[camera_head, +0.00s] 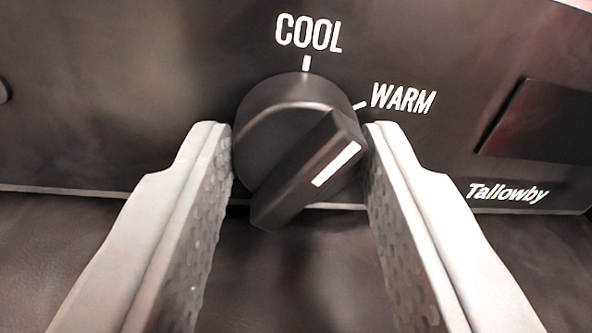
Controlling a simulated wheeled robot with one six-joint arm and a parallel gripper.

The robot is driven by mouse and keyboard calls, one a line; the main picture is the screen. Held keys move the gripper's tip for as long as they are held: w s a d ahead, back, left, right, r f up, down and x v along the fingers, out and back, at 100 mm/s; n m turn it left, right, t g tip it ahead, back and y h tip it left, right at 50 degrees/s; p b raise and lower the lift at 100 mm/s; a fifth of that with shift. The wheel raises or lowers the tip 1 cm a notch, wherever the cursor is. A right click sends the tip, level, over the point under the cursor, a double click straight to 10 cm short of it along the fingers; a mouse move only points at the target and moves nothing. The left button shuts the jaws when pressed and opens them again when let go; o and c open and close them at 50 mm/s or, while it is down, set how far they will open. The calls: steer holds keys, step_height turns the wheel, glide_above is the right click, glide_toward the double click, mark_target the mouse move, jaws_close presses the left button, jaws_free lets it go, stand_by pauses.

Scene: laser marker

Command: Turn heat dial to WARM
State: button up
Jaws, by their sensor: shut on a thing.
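The heat dial (290,150) is a round black knob with a raised bar grip and a white pointer line (336,164). It sits on a dark panel in the middle of the view. The pointer line slants up and right, towards the WARM mark (402,98). The COOL mark (308,33) is above the dial. My gripper (299,140) has one grey finger on each side of the dial, its tips at the knob's left and right sides. It is shut on the dial.
The dark front panel (130,90) fills the background, with a dark rectangular recess or window (540,122) at the right and the word Tallowby (508,192) below it. Part of another round dark thing (3,91) shows at the left edge. A dark surface (60,260) lies below the panel.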

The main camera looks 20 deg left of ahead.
steer(key=shift+m, duration=2.7)
steer(key=o, duration=1)
steer(key=v, duration=1.7)
steer(key=shift+s+d+r, duration=0.15)
steer(key=shift+r, duration=0.2)
